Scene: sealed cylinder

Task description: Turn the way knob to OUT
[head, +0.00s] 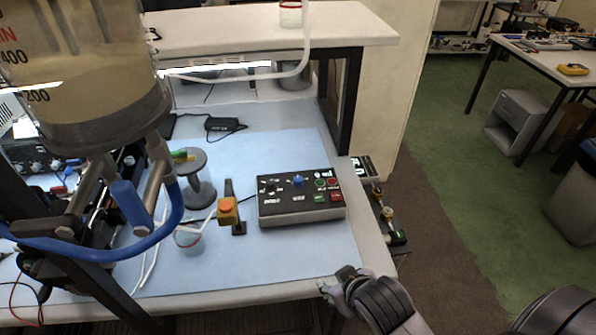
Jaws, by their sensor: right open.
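A black control box (300,206) lies on the blue mat near the bench's right end. It has a blue knob (298,181) near its top middle, with red and green buttons on its right half. Its labels are too small to read, so I cannot tell which way the knob points or confirm that it is the way knob. My right gripper (340,286) is open at the bench's front right edge, below the box in the picture and apart from it. My left gripper is not in view.
A large cylinder (85,75) with a scale stands at the left, with a blue hose (100,252) below it. An orange-topped yellow switch (227,210) and a round grey stand (200,190) are left of the box. The blue mat (290,255) is clear in front of the box.

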